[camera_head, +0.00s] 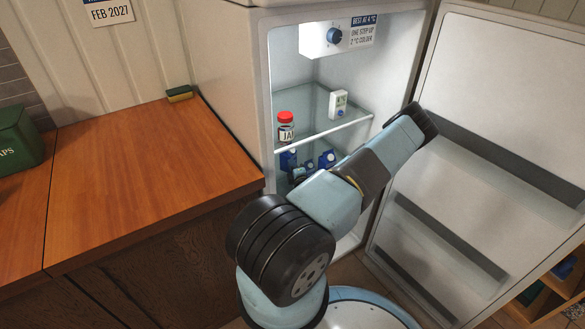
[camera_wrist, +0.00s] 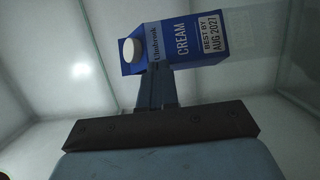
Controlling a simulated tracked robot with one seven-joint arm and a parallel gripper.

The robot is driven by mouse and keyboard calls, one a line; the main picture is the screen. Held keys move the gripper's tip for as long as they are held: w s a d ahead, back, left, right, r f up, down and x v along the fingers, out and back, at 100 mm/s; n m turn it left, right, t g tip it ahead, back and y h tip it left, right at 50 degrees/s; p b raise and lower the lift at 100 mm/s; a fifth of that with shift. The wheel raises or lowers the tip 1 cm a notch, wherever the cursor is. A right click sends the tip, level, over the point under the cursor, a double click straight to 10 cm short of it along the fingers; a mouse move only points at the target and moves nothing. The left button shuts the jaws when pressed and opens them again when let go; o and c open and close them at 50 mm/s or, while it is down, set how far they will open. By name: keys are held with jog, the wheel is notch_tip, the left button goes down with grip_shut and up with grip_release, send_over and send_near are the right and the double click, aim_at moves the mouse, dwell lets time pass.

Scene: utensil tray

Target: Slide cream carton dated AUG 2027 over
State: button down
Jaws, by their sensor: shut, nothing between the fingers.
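In the wrist view a blue cream carton (camera_wrist: 210,37) with a white label reading "BEST BY AUG 2027" lies just beyond my fingertips. Its white cap (camera_wrist: 132,50) points left. My gripper (camera_wrist: 157,82) is shut with nothing between its fingers. The fingertips overlap the carton's lower left edge in the picture; whether they touch it I cannot tell. In the head view several blue items, among them a carton (camera_head: 288,160) and another (camera_head: 327,159), show low in the open fridge. Their dates are too small to read, and my arm partly hides them.
The fridge door (camera_head: 490,110) stands open at the right. A glass shelf (camera_head: 318,118) above the cartons holds a red-lidded jar (camera_head: 286,128) and a small white device (camera_head: 338,103). A temperature dial (camera_head: 334,36) is above. The wooden counter (camera_head: 150,175) at the left is mostly clear.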

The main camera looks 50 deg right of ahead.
jog(key=shift+a, duration=0.15)
jog(key=shift+a, duration=0.3)
jog(key=a, duration=0.1)
jog(key=s+a, duration=0.1)
jog(key=a, duration=0.1)
jog(key=shift+s+a+f, duration=0.1)
jog(key=shift+s+a, duration=0.2)
jog(key=v, duration=0.9)
jog(key=shift+s, duration=0.1)
